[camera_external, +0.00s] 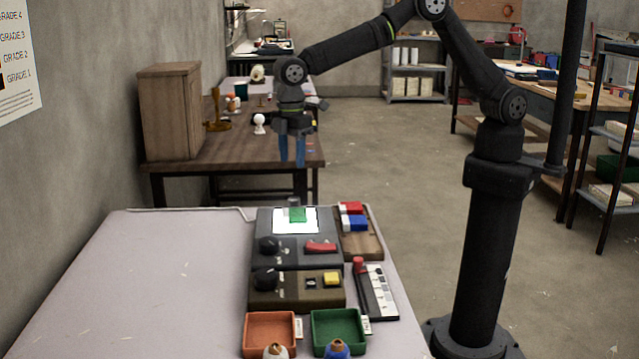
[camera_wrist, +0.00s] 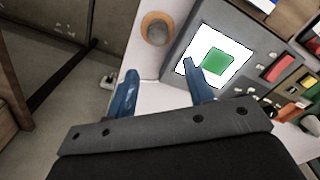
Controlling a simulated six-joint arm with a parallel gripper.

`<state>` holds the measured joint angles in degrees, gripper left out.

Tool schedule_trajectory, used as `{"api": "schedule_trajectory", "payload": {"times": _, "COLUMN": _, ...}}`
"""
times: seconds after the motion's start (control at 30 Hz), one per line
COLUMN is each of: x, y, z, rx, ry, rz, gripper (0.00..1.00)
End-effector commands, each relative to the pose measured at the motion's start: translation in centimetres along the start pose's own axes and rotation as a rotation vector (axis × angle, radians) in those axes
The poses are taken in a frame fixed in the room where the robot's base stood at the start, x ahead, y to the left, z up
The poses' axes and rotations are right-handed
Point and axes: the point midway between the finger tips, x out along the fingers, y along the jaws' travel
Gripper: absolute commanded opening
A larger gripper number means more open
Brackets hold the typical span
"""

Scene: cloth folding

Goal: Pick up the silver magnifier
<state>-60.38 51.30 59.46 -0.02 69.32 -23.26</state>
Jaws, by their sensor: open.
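A small grey cylinder (camera_external: 293,202), which may be the silver magnifier, stands at the far edge of the lit panel. In the wrist view a round grey piece with an orange-brown rim (camera_wrist: 157,30) rests on the pale table beside the panel; I cannot tell for certain that it is the same thing. My gripper (camera_external: 292,158) has blue fingers pointing down and hangs well above the far end of the table. In the wrist view its fingers (camera_wrist: 160,78) are apart with nothing between them, and the round piece lies beyond their tips.
A green square (camera_wrist: 218,60) lies on the white lit panel (camera_external: 281,221). Nearby are a wooden tray of coloured blocks (camera_external: 371,243), a dark control box (camera_external: 297,294), an orange tray (camera_external: 250,333) and a green tray (camera_external: 318,331). The left side of the pale table (camera_external: 150,275) is mostly clear.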

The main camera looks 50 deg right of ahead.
Motion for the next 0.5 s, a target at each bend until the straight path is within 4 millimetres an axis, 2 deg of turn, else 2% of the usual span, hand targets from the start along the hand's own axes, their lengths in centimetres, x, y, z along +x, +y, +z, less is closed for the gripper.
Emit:
{"api": "schedule_trajectory", "payload": {"times": 0.1, "x": 2.8, "y": 0.0, "z": 0.1, "rx": 0.0, "ry": -0.004, "rz": -0.002, "gripper": 0.48}}
{"api": "schedule_trajectory", "payload": {"times": 0.3, "x": 6.6, "y": 0.0, "z": 0.1, "rx": 0.001, "ry": -0.001, "rz": -0.001, "gripper": 0.48}}
{"api": "schedule_trajectory", "payload": {"times": 0.5, "x": 8.2, "y": 0.0, "z": 0.0, "rx": 0.001, "ry": 0.001, "rz": 0.0, "gripper": 0.48}}
